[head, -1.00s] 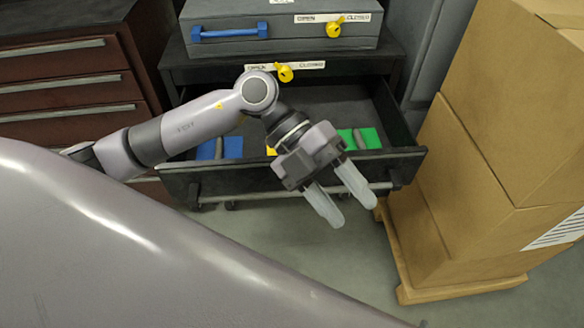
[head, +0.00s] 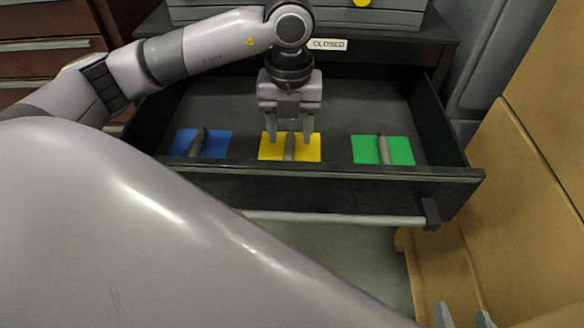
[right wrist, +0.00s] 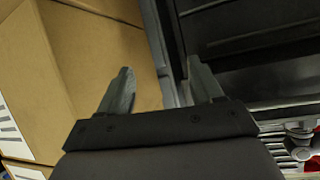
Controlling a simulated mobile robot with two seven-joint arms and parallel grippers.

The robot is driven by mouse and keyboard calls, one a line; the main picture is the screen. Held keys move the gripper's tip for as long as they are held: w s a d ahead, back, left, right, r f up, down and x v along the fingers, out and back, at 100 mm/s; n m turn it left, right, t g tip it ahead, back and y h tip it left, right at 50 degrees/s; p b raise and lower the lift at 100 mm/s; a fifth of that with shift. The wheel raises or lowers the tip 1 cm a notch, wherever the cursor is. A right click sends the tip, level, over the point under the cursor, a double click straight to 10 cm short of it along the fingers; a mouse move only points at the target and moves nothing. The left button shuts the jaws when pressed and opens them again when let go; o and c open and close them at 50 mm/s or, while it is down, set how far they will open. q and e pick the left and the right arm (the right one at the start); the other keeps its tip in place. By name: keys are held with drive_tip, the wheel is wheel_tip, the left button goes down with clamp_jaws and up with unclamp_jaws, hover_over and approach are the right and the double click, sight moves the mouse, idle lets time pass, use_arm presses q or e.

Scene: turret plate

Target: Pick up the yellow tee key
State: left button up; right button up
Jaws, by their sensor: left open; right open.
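A grey handled tool, the key on the yellow patch (head: 290,149), lies in the open drawer on the yellow patch (head: 268,153). My left gripper (head: 290,139) points down over it, open, with one finger on each side of the grey piece. I cannot tell whether the fingers touch it. The upper part of the key is hidden by the gripper. My right gripper (head: 462,316) is at the bottom right of the head view, outside the drawer. In the right wrist view its fingers (right wrist: 163,80) are apart and empty.
The drawer's front wall (head: 330,172) stands close in front of the patches. A blue patch (head: 218,145) and a green patch (head: 400,152) each hold a similar grey piece. Cardboard boxes (head: 530,130) stand at the right. A grey case (head: 400,18) sits above the drawer.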

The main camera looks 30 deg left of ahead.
sight(289, 156)
use_arm(q)
drive_tip(key=f, duration=0.1)
drive_tip(key=f+b, duration=0.1)
drive_tip(key=f, duration=0.1)
drive_tip(key=f+b, duration=0.1)
drive_tip(key=f, duration=0.1)
drive_tip(key=shift+s+f, duration=0.2)
drive_tip(key=shift+s, duration=0.05)
drive_tip(key=shift+f, duration=0.15)
clamp_jaws()
use_arm(e)
drive_tip(key=shift+w+a+f+y, duration=0.1)
drive_tip(key=shift+w+a+y, duration=0.15)
drive_tip(key=shift+a, duration=0.2)
drive_tip(key=shift+w+a+f+y, duration=0.1)
drive_tip(key=shift+a+y, duration=0.15)
drive_tip(key=shift+a, duration=0.15)
drive_tip(key=shift+m, duration=0.3)
